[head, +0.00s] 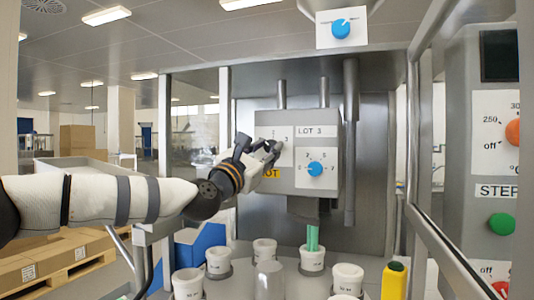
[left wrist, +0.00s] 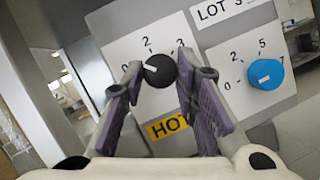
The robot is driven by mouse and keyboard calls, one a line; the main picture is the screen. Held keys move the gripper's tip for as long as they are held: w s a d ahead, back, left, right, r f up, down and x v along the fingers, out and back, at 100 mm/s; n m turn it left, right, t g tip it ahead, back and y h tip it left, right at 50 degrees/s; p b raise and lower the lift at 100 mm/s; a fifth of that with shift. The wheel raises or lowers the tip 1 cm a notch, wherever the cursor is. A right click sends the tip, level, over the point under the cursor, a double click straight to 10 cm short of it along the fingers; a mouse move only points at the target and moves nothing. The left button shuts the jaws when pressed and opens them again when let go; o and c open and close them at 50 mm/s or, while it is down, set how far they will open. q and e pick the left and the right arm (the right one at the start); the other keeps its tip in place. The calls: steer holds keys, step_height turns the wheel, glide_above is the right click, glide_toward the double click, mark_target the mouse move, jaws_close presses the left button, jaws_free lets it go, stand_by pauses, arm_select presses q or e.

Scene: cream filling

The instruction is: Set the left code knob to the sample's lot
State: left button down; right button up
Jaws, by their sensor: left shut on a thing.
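The left code knob (left wrist: 161,71) is black and round with a white pointer mark, on a white dial plate (left wrist: 118,47). The numerals 2 and 3 show above it. The mark points left and slightly up; my finger hides part of the scale there, so I cannot tell which numeral it meets. My left gripper (head: 271,150) is shut on this knob, a finger on each side. The sample's label reads LOT 3 (head: 317,131) and sits at the panel's upper right; it is partly cut off in the left wrist view (left wrist: 222,11). My right gripper is not in view.
A blue knob (head: 315,169) with its own scale is right of the black one. A yellow HOT label (head: 270,173) lies below. A metal frame post (head: 413,150) stands at right.

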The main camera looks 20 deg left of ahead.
arm_select(q)
steer(key=m+g+h, duration=0.1)
steer(key=m, duration=0.2)
steer(key=m+g+h, duration=0.1)
steer(key=m, duration=0.3)
steer(key=shift+a+r+b, duration=0.15)
steer(key=shift+a+b, duration=0.05)
steer(key=shift+b, duration=0.15)
steer(key=shift+r+m+g+h, duration=0.15)
steer(key=shift+m+g+h, duration=0.45)
steer(key=shift+m, duration=1.1)
steer(key=shift+m+g, duration=0.3)
steer(key=c, duration=1.2)
jaws_free()
steer(key=shift+c, duration=0.2)
